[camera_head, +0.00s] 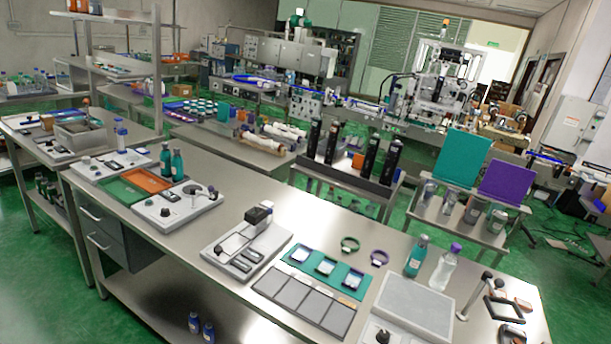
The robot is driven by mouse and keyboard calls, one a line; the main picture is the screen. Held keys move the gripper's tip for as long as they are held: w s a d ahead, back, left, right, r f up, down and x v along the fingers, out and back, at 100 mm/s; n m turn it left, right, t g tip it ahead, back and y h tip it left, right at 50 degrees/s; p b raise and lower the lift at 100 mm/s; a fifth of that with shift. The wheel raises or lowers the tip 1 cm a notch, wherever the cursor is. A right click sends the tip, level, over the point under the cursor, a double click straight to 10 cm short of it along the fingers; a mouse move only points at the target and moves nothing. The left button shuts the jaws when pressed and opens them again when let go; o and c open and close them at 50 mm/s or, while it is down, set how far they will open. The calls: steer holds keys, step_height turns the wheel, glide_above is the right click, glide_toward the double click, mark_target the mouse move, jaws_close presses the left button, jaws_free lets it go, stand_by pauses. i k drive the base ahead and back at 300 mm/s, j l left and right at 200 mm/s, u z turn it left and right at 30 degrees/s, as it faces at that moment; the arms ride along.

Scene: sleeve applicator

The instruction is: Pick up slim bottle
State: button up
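Several bottles are in view, and I cannot tell which one is the slim bottle. A teal bottle (416,258) stands upright on the metal bench at the right, close beside a clear bottle with a purple cap (443,269). Two more teal bottles, one of them here (178,164), stand together at the bench's left part. Two small blue bottles (201,328) are on the lower shelf. My gripper is not in view.
The long metal bench (205,228) holds a grey device (246,240), a teal mat (322,271) with white pieces, and a grey pad (415,304). Tall black cylinders (391,163) stand on a cart behind. Green floor (35,255) is open at the left.

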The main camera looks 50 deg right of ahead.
mark_target(419, 252)
steer(key=i+j+z, duration=0.1)
steer(key=z, duration=0.35)
steer(key=i+j+z, duration=0.2)
steer(key=z, duration=0.3)
steer(key=i+j+z, duration=0.25)
steer(key=z, duration=0.2)
